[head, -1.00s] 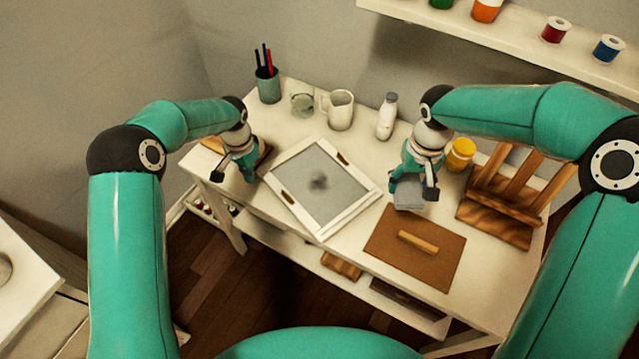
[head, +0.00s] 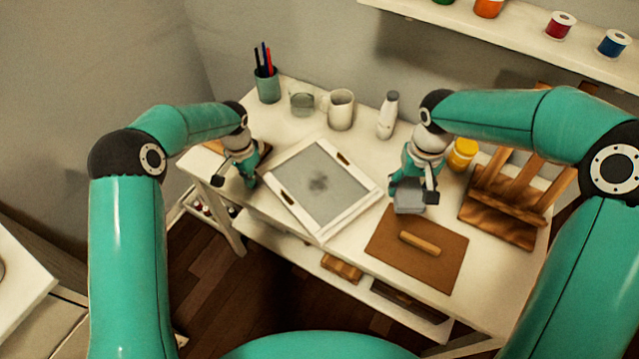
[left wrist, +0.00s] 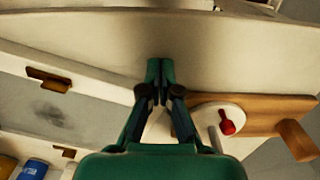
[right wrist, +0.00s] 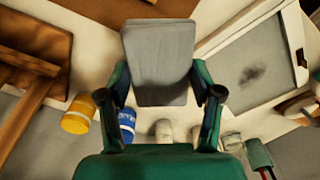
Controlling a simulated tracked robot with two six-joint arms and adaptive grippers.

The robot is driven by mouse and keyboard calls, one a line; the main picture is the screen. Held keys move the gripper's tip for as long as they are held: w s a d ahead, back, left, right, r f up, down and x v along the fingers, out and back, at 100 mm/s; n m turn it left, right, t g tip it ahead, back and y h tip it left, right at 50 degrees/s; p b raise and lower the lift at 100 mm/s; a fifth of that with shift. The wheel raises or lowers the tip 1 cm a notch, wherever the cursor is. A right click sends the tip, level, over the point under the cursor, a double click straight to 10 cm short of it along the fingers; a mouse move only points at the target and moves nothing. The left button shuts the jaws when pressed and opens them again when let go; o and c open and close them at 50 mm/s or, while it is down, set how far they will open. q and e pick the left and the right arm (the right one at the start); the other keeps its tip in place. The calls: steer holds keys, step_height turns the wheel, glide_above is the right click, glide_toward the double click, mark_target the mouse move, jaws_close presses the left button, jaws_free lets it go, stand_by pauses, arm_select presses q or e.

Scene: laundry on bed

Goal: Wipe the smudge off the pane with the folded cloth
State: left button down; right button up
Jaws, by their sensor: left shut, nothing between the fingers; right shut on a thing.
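The framed pane (head: 335,209) lies flat on the white table, a grey sheet in a white frame with wooden tabs. The dark smudge (head: 318,184) is near its middle, and it also shows in the right wrist view (right wrist: 251,74). My right gripper (head: 418,192) is shut on the grey folded cloth (head: 408,200), held to the right of the pane. The cloth fills the space between the fingers in the right wrist view (right wrist: 160,65). My left gripper (head: 233,181) is shut and empty, just left of the pane. Its fingertips meet in the left wrist view (left wrist: 160,75).
A brown board with a wooden bar (head: 420,243) lies in front of the cloth. A wooden rack (head: 505,205) stands at right. A yellow jar (head: 462,154), white bottle (head: 388,115), mug (head: 340,109), glass (head: 302,99) and pen cup (head: 267,85) line the back.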

steer(key=shift+f+b, duration=0.3)
steer(key=shift+f, duration=0.05)
steer(key=shift+r, duration=0.1)
steer(key=w+a+n, duration=0.4)
steer(key=w+a, duration=0.6)
steer(key=n, duration=0.5)
glide_toward(310, 174)
steer(key=shift+f, duration=2.4)
steer(key=shift+f, duration=0.9)
